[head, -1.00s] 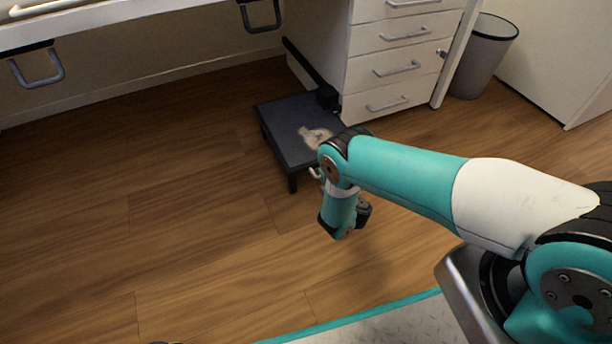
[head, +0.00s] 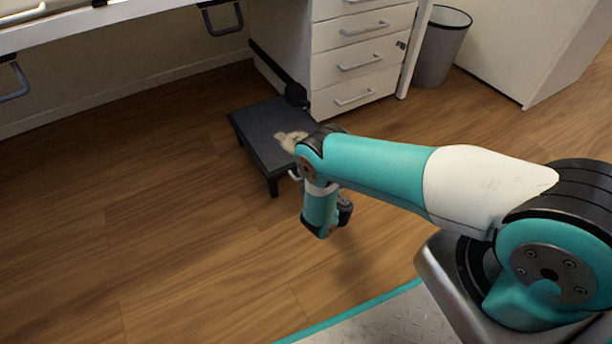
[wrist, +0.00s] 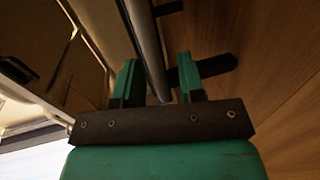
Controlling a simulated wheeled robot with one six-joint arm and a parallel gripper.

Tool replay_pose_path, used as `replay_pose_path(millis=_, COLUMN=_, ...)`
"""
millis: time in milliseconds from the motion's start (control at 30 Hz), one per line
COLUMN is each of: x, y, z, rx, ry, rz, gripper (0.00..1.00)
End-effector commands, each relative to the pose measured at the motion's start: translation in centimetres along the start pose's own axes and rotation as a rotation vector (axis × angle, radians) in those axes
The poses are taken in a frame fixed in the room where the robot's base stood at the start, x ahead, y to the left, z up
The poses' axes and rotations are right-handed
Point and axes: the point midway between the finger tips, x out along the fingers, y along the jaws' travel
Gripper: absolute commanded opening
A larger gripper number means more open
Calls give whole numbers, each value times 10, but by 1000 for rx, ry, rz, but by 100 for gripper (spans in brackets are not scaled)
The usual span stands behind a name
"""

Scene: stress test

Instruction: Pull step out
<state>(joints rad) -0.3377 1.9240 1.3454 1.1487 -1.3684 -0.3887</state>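The step (head: 262,128) is a low black platform on legs with a pale worn patch on top. It stands on the floor in front of the drawer unit, near its left side. A pale handle-like piece (head: 293,176) shows at its near edge, partly behind my wrist. In the head view my wrist hangs beside the step's near right side and hides the fingers. In the wrist view my gripper (wrist: 158,66) has its two green fingers apart. A grey bar (wrist: 147,38) runs between them, nearer the left finger, with a gap to the right finger.
The white drawer unit (head: 362,45) stands behind the step, with a grey bin (head: 441,48) to its right. A desk edge with hanging grey handles (head: 221,20) runs along the back left. The wooden floor (head: 150,230) left of and before the step is clear.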

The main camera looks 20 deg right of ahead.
Motion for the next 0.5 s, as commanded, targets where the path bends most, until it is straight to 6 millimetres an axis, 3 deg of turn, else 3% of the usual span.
replay_pose_path(millis=267, x=-8, y=3, z=0, rx=-1, ry=1, rz=-2, gripper=36)
replay_pose_path(millis=500, x=-37, y=7, z=0, rx=-2, ry=2, rz=-4, gripper=36)
